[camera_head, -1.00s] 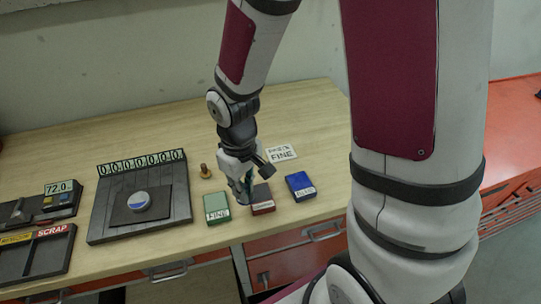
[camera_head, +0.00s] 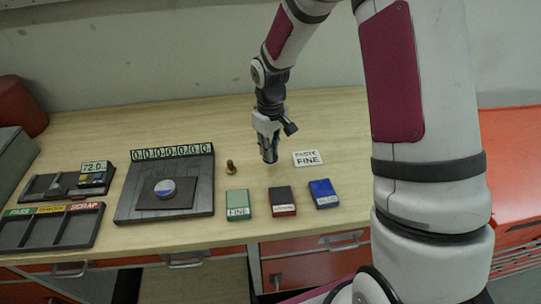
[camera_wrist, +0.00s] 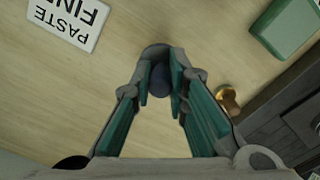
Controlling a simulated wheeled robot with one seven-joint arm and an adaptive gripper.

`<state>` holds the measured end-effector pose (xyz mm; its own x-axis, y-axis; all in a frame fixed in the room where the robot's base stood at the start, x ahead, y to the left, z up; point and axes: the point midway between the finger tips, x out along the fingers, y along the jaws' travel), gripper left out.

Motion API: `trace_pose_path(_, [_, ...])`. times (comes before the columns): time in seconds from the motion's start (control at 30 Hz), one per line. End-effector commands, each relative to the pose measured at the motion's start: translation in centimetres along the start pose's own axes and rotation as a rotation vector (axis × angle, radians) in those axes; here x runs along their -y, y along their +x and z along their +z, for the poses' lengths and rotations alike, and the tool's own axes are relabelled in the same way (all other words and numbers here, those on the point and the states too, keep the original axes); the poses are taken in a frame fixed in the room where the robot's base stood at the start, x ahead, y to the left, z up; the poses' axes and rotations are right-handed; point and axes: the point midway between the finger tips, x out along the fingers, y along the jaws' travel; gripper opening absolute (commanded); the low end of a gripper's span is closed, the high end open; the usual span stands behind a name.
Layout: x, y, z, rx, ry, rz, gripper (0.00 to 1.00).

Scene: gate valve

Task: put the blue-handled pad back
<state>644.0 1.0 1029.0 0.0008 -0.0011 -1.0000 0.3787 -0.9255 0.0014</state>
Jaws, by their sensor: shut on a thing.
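My gripper (camera_head: 269,156) is over the tabletop behind the row of boxes, pointing down. In the wrist view my gripper (camera_wrist: 160,84) is shut on a dark blue, rounded handle (camera_wrist: 160,80), with a grey round part of the pad (camera_wrist: 154,53) beyond it. The fingers hide much of the pad, and I cannot tell whether it touches the table. A white card reading PASTE FINE (camera_head: 307,158) lies to the right of the gripper; it also shows in the wrist view (camera_wrist: 68,20).
A green box (camera_head: 238,204), a red box (camera_head: 283,201) and a blue box (camera_head: 323,194) stand near the front edge. A small brass piece (camera_head: 231,167) is left of the gripper. A dark plate with a counter (camera_head: 125,205) and sorting trays (camera_head: 50,232) lie further left.

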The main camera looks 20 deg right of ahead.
Motion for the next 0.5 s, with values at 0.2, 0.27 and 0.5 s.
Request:
trace_pose_path(0.2, [-0.3, 2.3, -0.3, 0.004, -0.002, -0.002, 0.00])
trace_pose_path(0.27, [-0.3, 2.9, -0.3, 0.003, -0.002, -0.001, 0.00])
trace_pose_path(0.5, [-0.4, 3.6, -0.5, -0.001, 0.000, 0.000, 0.00])
